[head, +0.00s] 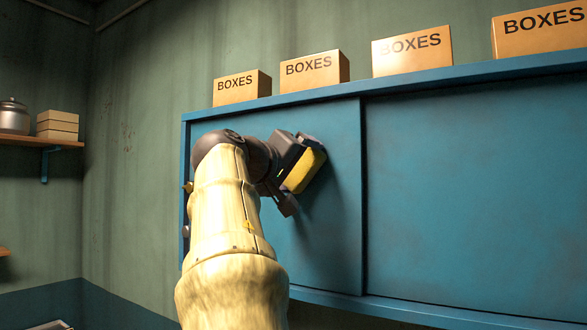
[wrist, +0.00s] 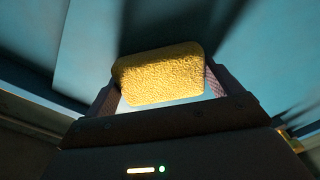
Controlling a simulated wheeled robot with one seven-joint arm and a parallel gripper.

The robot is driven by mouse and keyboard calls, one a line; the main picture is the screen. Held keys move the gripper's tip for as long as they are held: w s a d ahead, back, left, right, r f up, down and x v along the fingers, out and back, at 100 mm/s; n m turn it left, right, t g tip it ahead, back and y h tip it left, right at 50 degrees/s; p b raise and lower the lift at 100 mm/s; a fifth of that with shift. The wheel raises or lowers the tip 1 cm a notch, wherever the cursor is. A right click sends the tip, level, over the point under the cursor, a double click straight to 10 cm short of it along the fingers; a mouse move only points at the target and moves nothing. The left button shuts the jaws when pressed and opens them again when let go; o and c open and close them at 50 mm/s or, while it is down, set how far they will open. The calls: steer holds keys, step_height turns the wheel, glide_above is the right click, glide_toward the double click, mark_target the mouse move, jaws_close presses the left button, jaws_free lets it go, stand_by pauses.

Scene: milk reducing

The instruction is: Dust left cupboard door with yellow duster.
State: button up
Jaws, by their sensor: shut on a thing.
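The yellow duster (head: 304,170) is held in my gripper (head: 300,177), in front of the left cupboard door (head: 325,240). In the wrist view the duster (wrist: 160,75) sits between the two fingers of my gripper (wrist: 160,88), which is shut on it. The blue left door (wrist: 90,40) fills much of the wrist view behind the duster. The duster is close to the door's upper middle; I cannot tell whether it touches. My arm hides the door's left part in the head view.
The right cupboard door (head: 470,200) is flat and clear. Several cardboard boxes (head: 313,72) stand along the cupboard top. At the far left a wall shelf (head: 60,143) holds a metal pot (head: 14,118) and stacked boxes (head: 57,126).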

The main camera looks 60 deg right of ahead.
mark_target(311, 167)
steer(key=shift+s+d+b, duration=0.15)
steer(key=shift+s+b, duration=0.15)
steer(key=shift+s, duration=1.2)
steer(key=shift+a+f+b, duration=0.1)
steer(key=shift+a+b, duration=0.3)
steer(key=shift+a, duration=0.1)
steer(key=shift+s+a+b, duration=0.15)
steer(key=shift+a+b, duration=0.3)
steer(key=shift+a, duration=0.8)
steer(key=shift+s+a+b, duration=0.1)
steer(key=shift+a+b, duration=0.35)
steer(key=shift+a, duration=0.75)
steer(key=shift+a, duration=0.1)
steer(key=a+b, duration=0.1)
steer(key=a, duration=0.2)
steer(key=shift+s, duration=0.1)
steer(key=shift+d, duration=0.2)
